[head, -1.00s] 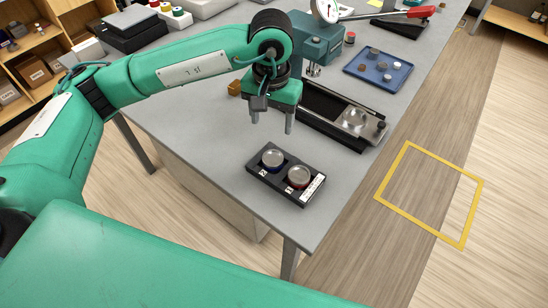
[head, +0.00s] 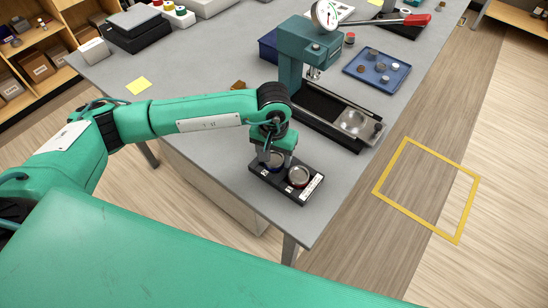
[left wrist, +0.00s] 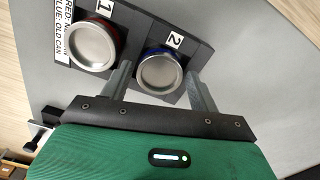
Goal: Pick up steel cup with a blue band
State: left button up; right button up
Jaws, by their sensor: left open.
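The steel cup with a blue band (left wrist: 160,72) sits in the slot labelled 2 of a black holder (head: 310,187). In the head view the cup (head: 277,160) is partly hidden by my left gripper. A steel cup with a red band (head: 298,175) sits beside it in the slot labelled 1; it also shows in the left wrist view (left wrist: 94,44). My left gripper (head: 275,159) is open and lowered over the holder. In the left wrist view its fingers (left wrist: 158,84) stand on either side of the blue-banded cup. Contact cannot be told. My right gripper is not in view.
A teal press (head: 305,60) with a dial and a red-handled lever stands behind on the grey table (head: 215,80). A blue tray (head: 378,72) with small parts lies to its right. The holder is near the table's front corner.

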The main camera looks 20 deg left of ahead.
pick_arm(q)
jog(key=shift+f, duration=0.15)
jog(key=c, duration=1.1)
jog(key=shift+o, duration=0.2)
jog(key=shift+w+r, duration=0.1)
jog(key=shift+r, duration=0.1)
